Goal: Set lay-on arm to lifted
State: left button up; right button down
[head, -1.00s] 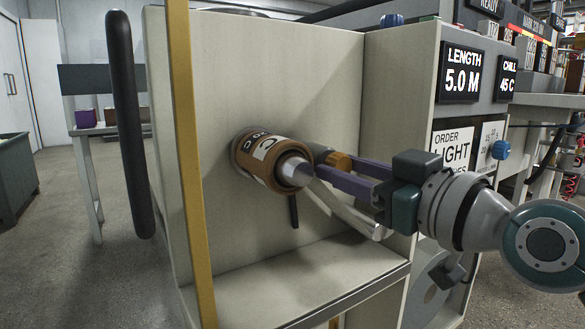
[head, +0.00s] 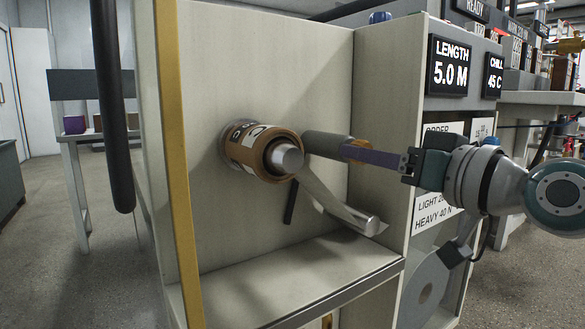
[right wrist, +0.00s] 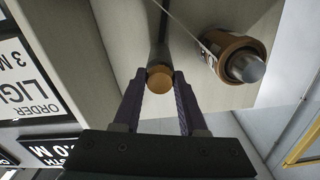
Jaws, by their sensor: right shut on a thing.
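The lay-on arm seems to be the grey bar (head: 325,145) with an orange-brown end knob (head: 356,143), standing out from the pale panel right of the brown roll (head: 258,150). My right gripper (head: 353,153) has its purple fingers shut on this knob. In the right wrist view the knob (right wrist: 160,79) sits between the two fingertips, and the grey bar runs back behind it to the panel. The bar's root is partly hidden by the roll in the head view. My left gripper is not in view.
A pale strip (head: 325,200) slopes from the roll's end to a short bar (head: 366,224) below my gripper. A yellow post (head: 178,170) and a shelf (head: 300,275) border the bay. Displays (head: 449,67) stand right.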

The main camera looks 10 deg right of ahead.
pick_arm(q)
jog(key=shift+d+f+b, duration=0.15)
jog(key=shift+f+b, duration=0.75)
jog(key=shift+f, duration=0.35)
pick_arm(e)
jog(key=shift+w+d+f+m, duration=0.2)
jog(key=shift+d+m, duration=0.25)
jog(key=shift+d, duration=0.1)
jog(key=shift+w+d+f+m, duration=0.2)
jog(key=shift+d+m, duration=0.25)
jog(key=shift+d, duration=0.05)
jog(key=c, duration=0.7)
grip_release()
jog(key=shift+c, duration=0.2)
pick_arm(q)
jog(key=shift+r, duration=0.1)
pick_arm(e)
jog(key=shift+s, duration=0.15)
pick_arm(q)
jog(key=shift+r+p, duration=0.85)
jog(key=shift+p, duration=0.1)
pick_arm(e)
jog(key=v, duration=0.9)
jog(key=shift+s+d, duration=0.15)
jog(key=shift+s, duration=0.15)
jog(key=shift+r, duration=0.1)
